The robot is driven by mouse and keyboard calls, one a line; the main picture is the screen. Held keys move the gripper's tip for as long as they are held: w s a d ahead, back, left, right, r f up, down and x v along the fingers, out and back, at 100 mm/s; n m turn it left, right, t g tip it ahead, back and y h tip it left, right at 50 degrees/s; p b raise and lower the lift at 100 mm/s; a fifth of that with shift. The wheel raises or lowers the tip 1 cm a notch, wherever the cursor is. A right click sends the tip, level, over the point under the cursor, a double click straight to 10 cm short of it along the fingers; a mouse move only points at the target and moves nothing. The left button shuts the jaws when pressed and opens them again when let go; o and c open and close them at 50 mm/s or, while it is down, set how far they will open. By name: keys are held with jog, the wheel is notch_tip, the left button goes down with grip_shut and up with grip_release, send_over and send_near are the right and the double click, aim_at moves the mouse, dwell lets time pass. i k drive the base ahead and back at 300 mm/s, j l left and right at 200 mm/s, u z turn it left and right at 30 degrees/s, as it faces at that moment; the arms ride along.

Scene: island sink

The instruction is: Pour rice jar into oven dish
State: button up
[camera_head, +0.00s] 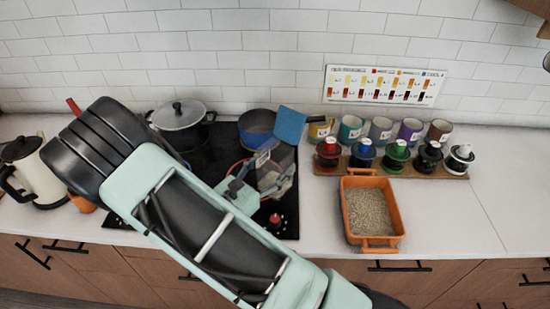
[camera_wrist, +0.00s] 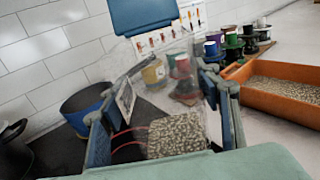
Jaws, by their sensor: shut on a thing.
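The rice jar (camera_wrist: 176,136) is clear, with a heap of pale grains inside and a blue lid (camera_wrist: 143,16) standing open at its far end. My gripper (camera_wrist: 163,112) is shut on the jar, one finger on each side. In the head view, the jar (camera_head: 274,172) is tilted above the dark stove, partly hidden by my gripper (camera_head: 258,170); the blue lid (camera_head: 289,125) points up and right. The orange oven dish (camera_head: 372,182) stands on the counter to the right, with a layer of grains in it. It also shows at the right of the wrist view (camera_wrist: 273,102).
Several colour-topped jars stand on a wooden board (camera_head: 452,175) behind the dish, with several mugs (camera_head: 381,130) behind them. A lidded pot (camera_head: 180,117) and blue pan (camera_head: 257,125) stand on the stove (camera_head: 215,140). Counter right of the dish is clear.

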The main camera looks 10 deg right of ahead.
aim_at(371, 215)
jog(key=k+l+z, duration=0.3)
jog(key=l+z, duration=0.35)
jog(key=k+l+z, duration=0.15)
jog(key=l+z, duration=0.15)
jog(key=l, duration=0.25)
jog(key=i, duration=0.5)
